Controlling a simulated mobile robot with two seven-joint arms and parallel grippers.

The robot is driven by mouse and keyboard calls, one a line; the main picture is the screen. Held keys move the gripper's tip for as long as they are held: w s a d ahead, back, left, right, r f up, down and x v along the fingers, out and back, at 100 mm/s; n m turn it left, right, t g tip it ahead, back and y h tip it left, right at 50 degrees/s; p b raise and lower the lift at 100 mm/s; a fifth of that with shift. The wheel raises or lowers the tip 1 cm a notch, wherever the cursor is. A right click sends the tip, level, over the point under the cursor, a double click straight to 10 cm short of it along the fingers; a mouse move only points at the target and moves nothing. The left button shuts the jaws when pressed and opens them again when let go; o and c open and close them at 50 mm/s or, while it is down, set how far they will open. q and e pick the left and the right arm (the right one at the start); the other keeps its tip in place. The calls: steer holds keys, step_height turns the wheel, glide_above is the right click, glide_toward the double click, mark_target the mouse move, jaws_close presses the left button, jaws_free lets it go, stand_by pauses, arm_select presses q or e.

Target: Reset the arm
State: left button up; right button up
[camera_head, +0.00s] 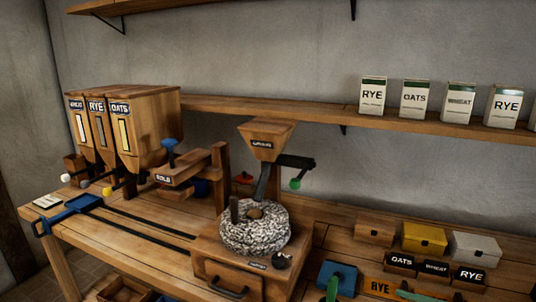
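Neither of my grippers nor my arms can be made out in the head view. A millstone (255,228) of speckled grey stone sits on a wooden mill base (228,262) with a drawer, with a dark upright handle on the stone. Above it is a wooden hopper (268,140) with a dark chute leading down. A dark crank arm (296,161) with a green knob (295,183) sticks out to the right of the hopper. The task names an arm; I cannot tell whether it means this crank or my own arm.
Wheat, rye and oats bins (150,130) stand at the back left. A blue sled (84,203) sits on dark rails (150,222). Labelled bags (413,99) line the wall shelf (290,114). Small boxes (424,237) and a blue block (338,276) crowd the lower right.

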step_height(320, 180, down, 10)
steer(key=s+m+t+h, duration=0.1)
steer(key=m+t+h, duration=0.35)
steer(key=m, duration=0.35)
steer(key=s+a+f+m+g+h, duration=0.2)
steer(key=s+a+f+m+g, duration=0.1)
steer(key=s+a+f+m, duration=0.2)
steer(key=s+a+f+m+g+h, duration=0.3)
steer(key=s+a+f, duration=0.3)
steer(key=s+f, duration=0.3)
step_height(320, 180, down, 4)
steer(key=shift+a+f+m, duration=0.1)
steer(key=shift+a+m, duration=0.1)
steer(key=shift+m, duration=0.7)
